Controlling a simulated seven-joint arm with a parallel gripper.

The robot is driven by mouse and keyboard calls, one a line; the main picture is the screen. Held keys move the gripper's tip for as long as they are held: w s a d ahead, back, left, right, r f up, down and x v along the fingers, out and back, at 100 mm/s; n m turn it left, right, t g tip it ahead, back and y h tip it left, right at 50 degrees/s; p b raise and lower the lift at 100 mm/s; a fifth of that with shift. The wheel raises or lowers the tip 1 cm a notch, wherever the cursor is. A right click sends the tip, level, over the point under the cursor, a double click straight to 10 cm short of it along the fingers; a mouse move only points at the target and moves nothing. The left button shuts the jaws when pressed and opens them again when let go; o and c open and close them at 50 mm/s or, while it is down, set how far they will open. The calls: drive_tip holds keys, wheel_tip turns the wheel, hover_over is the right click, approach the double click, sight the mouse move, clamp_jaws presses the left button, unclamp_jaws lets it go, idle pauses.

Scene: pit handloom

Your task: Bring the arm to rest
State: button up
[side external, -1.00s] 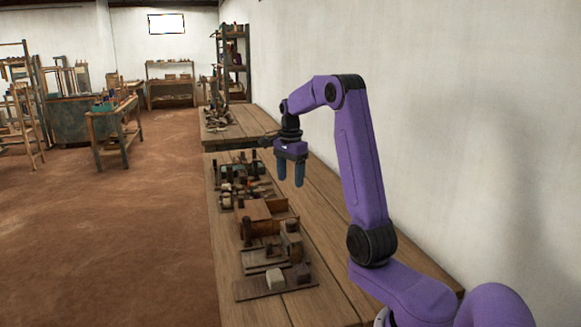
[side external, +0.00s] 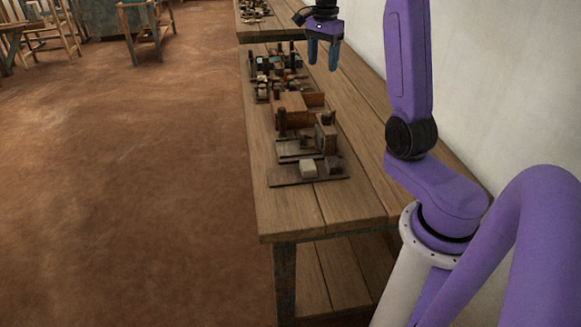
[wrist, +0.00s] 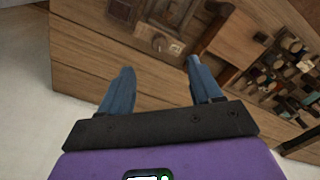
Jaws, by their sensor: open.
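My gripper (side external: 322,54) hangs above the wooden bench (side external: 285,208), its two blue fingers pointing down. It is open and empty, with a clear gap between the fingers. In the wrist view my gripper (wrist: 158,80) shows both fingers apart with only bench top and objects beyond them. My purple arm rises on the right of the side view, bent over the bench. The fingers are above the bench surface and touch nothing that I can see.
Beneath and left of my gripper lie a wooden box (side external: 290,107), a flat board with small blocks (side external: 308,169) and a cluster of small parts (side external: 275,72). A white wall (side external: 470,90) stands right. The bench's right strip is clear.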

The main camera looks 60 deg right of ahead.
drive_tip(key=s+a+f+n, duration=0.1)
drive_tip(key=s+a+n, duration=0.2)
drive_tip(key=a+n, duration=0.7)
drive_tip(key=s+a+f+n, duration=0.15)
drive_tip(key=a+n, duration=0.35)
drive_tip(key=a, duration=0.9)
drive_tip(key=s+a+f+n, duration=0.2)
drive_tip(key=s+a+n, duration=0.2)
drive_tip(key=s+n, duration=0.6)
drive_tip(key=s+a+f+n, duration=0.25)
drive_tip(key=s+n, duration=0.45)
drive_tip(key=s, duration=0.5)
drive_tip(key=w+r+m, duration=0.1)
drive_tip(key=w+r, duration=0.2)
drive_tip(key=w, duration=0.8)
wheel_tip(320, 180, up, 4)
drive_tip(key=m, duration=0.4)
hover_over(326, 113)
wheel_tip(326, 113, down, 17)
drive_tip(key=shift+f, duration=0.1)
